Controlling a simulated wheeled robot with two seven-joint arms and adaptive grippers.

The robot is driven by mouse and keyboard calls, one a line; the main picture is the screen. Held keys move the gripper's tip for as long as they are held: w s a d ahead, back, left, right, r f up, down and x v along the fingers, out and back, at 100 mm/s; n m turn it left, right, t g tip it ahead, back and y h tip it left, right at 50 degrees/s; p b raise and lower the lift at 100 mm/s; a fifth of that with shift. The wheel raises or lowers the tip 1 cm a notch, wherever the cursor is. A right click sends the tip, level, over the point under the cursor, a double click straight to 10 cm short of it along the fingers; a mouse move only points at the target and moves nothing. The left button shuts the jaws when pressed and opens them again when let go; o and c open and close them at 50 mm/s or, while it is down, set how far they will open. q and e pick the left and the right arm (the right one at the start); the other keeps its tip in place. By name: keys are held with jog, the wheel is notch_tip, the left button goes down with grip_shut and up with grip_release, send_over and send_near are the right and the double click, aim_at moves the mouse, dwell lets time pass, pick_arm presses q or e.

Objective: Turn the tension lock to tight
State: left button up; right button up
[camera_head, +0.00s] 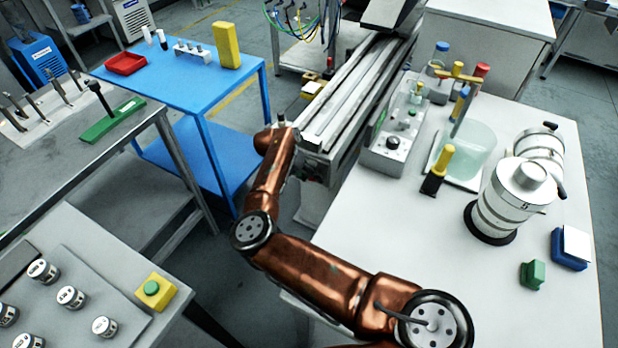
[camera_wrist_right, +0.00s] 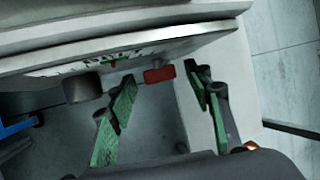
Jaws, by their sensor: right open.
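In the right wrist view, a grey machine body crosses the top, with a pale marked scale (camera_wrist_right: 112,62) on its underside edge. A dark round knob or stub (camera_wrist_right: 82,88) and a small red block-like part (camera_wrist_right: 160,73) stick out below it. I cannot tell for sure which is the tension lock or how it is set. My right gripper (camera_wrist_right: 165,100) is open and empty, its green-padded fingers either side of the view's middle, below the red part. In the head view, my right gripper (camera_head: 304,170) is mostly hidden beside the long grey machine (camera_head: 345,100). My left gripper is not in view.
A white table (camera_head: 400,215) on the right holds bottles, a clear beaker (camera_head: 468,150) and metal canisters (camera_head: 505,200). A blue table (camera_head: 180,85) and a grey bench (camera_head: 95,170) stand left. Open floor lies between them and the machine.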

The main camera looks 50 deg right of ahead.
jog(key=shift+c, duration=0.5)
jog(key=c, duration=1)
jog(key=shift+r, duration=0.1)
jog(key=t+p, duration=0.1)
jog(key=p, duration=0.2)
jog(key=shift+s+r+p, duration=0.15)
jog(key=shift+r+p, duration=0.05)
jog(key=shift+p, duration=0.15)
jog(key=t+p, duration=0.1)
jog(key=p, duration=0.1)
jog(key=shift+s+r+m+y+p, duration=0.1)
jog(key=shift+m+y+p, duration=0.2)
jog(key=shift+p, duration=0.1)
jog(key=shift+s+t+p, duration=0.1)
jog(key=shift+t+p, duration=0.4)
jog(key=shift+p, duration=0.65)
jog(key=shift+f+y+p, duration=0.2)
jog(key=shift+y+p, duration=0.1)
jog(key=shift+p, duration=0.25)
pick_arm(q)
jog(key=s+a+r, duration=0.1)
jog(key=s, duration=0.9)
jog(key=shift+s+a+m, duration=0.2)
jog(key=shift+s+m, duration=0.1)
pick_arm(e)
jog(key=shift+f+t, duration=0.15)
jog(key=shift+t, duration=0.15)
